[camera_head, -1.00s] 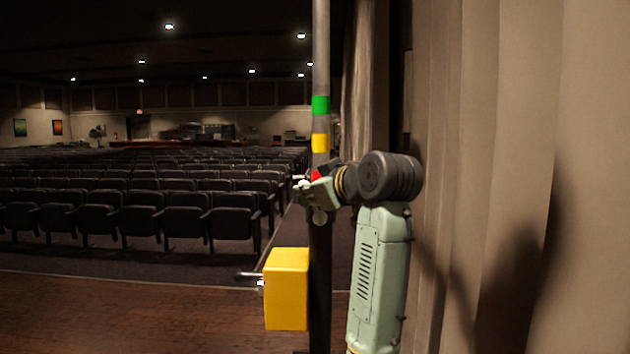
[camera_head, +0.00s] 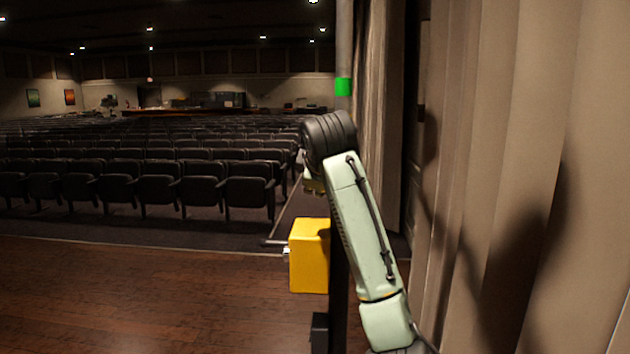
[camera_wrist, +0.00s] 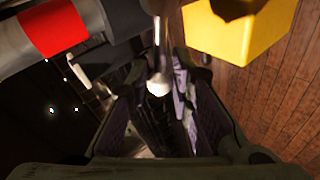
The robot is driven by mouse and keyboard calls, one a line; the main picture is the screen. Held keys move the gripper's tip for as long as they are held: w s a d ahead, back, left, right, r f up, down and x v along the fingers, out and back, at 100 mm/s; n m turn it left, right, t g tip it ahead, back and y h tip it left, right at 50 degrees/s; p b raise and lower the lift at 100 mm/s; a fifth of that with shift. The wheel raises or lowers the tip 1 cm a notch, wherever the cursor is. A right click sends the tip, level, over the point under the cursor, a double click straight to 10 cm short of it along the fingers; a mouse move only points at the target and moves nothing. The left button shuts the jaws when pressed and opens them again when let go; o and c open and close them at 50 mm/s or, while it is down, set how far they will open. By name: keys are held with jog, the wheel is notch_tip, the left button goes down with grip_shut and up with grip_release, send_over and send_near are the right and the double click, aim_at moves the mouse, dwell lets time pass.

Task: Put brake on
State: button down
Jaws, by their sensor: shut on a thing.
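A thin lever with a pale ball end (camera_wrist: 158,85) reaches from the pole between my fingers. My gripper (camera_wrist: 162,105) is shut on this lever near its ball end. In the head view my gripper (camera_head: 314,187) is mostly hidden behind my arm, so the lever's angle cannot be told there.
A yellow box (camera_head: 309,257) is fixed to the pole below my gripper, with a metal handle (camera_head: 273,242) sticking out left. Tan curtains (camera_head: 500,180) hang close on the right. Wooden floor (camera_head: 130,290) is open at left; rows of dark seats (camera_head: 140,185) stand beyond.

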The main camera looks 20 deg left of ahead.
jog(key=shift+a+f+n+h, duration=0.15)
jog(key=shift+f+n+h, duration=0.1)
jog(key=shift+n+h, duration=0.05)
jog(key=shift+b, duration=0.3)
jog(key=c, duration=1.5)
grip_release()
jog(key=shift+c, duration=0.2)
jog(key=shift+s, duration=0.1)
jog(key=v, duration=1.2)
jog(key=shift+a, duration=0.1)
